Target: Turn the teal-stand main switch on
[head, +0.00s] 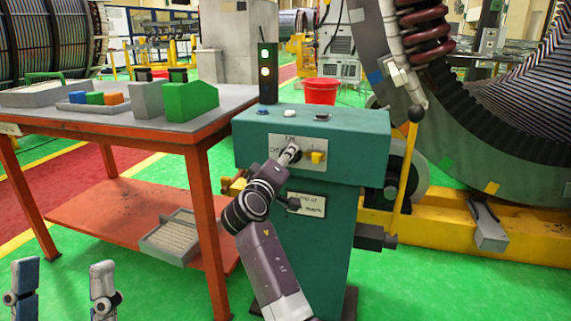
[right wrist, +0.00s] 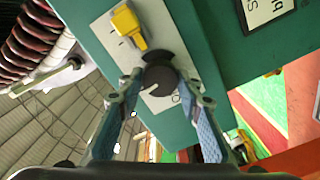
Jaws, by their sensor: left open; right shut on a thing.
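The teal stand (head: 345,145) is at the centre of the head view, with a white switch plate (head: 280,140) on its front. In the right wrist view a round black knob (right wrist: 160,80) sits on this plate (right wrist: 105,30), beside a yellow switch (right wrist: 128,25). The yellow switch also shows in the head view (head: 317,157). My right gripper (right wrist: 162,92) is shut on the black knob, one finger on each side. In the head view this gripper (head: 290,155) hides the knob. My left gripper (head: 62,285) is open and empty at the bottom left.
An orange table (head: 150,142) with green, blue and orange blocks stands left of the stand. A signal light (head: 264,72) with lit lamps and a red bucket (head: 321,90) are behind it. A yellow lever (head: 405,180) rises at the stand's right. The large stator (head: 460,150) stands beyond.

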